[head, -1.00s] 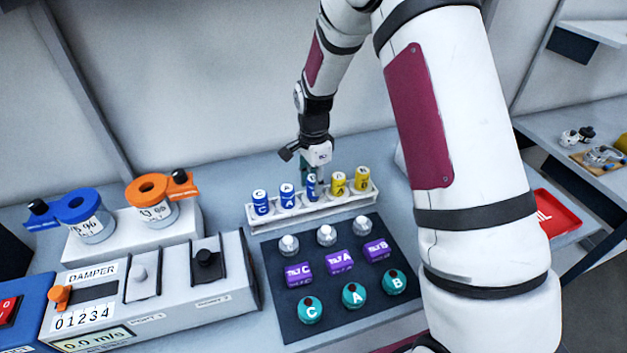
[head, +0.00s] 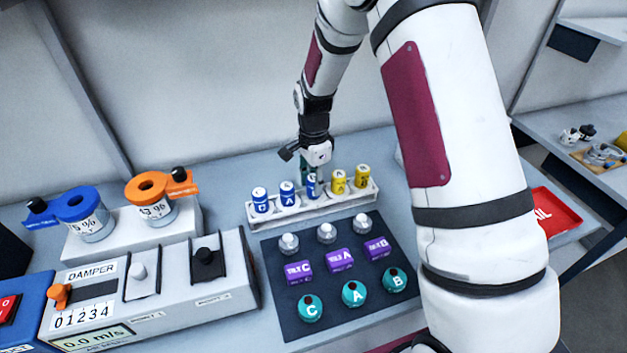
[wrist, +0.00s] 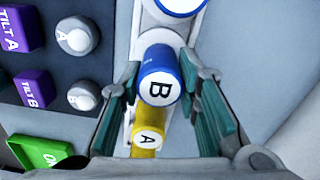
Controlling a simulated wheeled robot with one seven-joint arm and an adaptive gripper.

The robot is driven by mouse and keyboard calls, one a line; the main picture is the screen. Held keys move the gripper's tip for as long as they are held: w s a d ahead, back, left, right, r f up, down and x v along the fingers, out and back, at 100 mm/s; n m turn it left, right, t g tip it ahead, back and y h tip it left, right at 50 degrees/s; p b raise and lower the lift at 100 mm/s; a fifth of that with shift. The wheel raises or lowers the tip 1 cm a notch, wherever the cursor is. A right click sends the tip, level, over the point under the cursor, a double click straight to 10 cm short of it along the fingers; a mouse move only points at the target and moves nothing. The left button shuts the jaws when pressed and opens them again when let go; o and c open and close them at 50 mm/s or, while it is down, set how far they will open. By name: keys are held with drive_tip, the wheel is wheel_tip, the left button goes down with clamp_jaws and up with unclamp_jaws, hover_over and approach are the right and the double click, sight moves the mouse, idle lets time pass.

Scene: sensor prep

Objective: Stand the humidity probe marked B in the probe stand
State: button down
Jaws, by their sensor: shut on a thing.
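The blue probe marked B (head: 312,188) stands upright in the middle of the row in the white probe stand (head: 332,210). In the wrist view its white top with the letter B (wrist: 159,88) faces me. My gripper (head: 311,178) is over the stand, with its fingers shut on this probe from either side. The fingers also show in the wrist view (wrist: 160,100). The lower part of the probe is hidden in the stand, so I cannot tell how deep it sits.
Blue probes C (head: 260,201) and A (head: 288,194) stand to the left, two yellow probes (head: 339,182) to the right. A dark mat (head: 275,256) with white, purple and teal pieces lies in front. A damper box (head: 180,288) is at left, a red tray (head: 553,214) at right.

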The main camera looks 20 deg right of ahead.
drive_tip(key=shift+f, duration=0.25)
drive_tip(key=c, duration=0.9)
unclamp_jaws()
drive_tip(key=shift+o, duration=0.2)
drive_tip(key=shift+r, duration=0.15)
drive_tip(key=shift+r+p, duration=0.8)
drive_tip(key=shift+r, duration=3.1)
